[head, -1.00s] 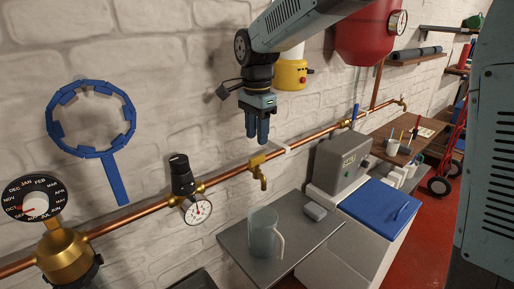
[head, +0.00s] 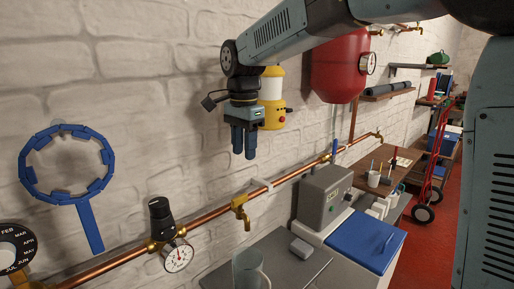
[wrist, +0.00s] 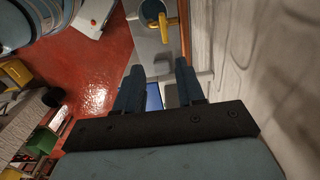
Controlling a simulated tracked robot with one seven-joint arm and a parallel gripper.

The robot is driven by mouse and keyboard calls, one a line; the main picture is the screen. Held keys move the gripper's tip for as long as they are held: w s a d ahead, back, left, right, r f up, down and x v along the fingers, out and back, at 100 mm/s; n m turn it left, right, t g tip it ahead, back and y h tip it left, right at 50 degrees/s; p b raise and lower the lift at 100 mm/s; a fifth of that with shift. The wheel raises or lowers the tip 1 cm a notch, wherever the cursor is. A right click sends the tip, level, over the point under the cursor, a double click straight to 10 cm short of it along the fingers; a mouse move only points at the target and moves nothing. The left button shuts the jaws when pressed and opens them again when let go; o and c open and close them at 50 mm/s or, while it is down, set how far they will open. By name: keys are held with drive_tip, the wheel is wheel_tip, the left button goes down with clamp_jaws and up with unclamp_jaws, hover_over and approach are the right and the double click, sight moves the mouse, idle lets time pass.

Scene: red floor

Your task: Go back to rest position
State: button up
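My gripper (head: 244,153) hangs from my grey-blue arm with its fingers pointing down, in front of the white brick wall and above the copper pipe. The wrist view shows its two dark blue fingers (wrist: 158,92) apart with nothing held between them. It is open and empty. In the head view, the brass tap (head: 240,211) on the pipe is below the fingers and apart from them.
A yellow device (head: 272,115) and a red tank (head: 340,68) are on the wall close to my arm. A pressure gauge (head: 178,256), a clear jug (head: 248,272) and a grey box (head: 322,197) are lower down. Red floor (head: 437,240) is open at the right.

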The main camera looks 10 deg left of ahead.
drive_tip(key=s+d+r+n+t+y, duration=0.1)
drive_tip(key=s+d+n, duration=0.15)
drive_tip(key=d, duration=0.75)
drive_tip(key=s+d+r+n+t, duration=0.1)
drive_tip(key=s+d, duration=0.2)
drive_tip(key=d, duration=0.8)
drive_tip(key=s+d+f+n+t+h, duration=0.1)
drive_tip(key=s+d+f+n+t, duration=0.2)
drive_tip(key=s+d, duration=0.9)
drive_tip(key=shift+s+d+f+n, duration=0.25)
drive_tip(key=shift+s+f+n, duration=0.15)
drive_tip(key=shift+f+n, duration=0.45)
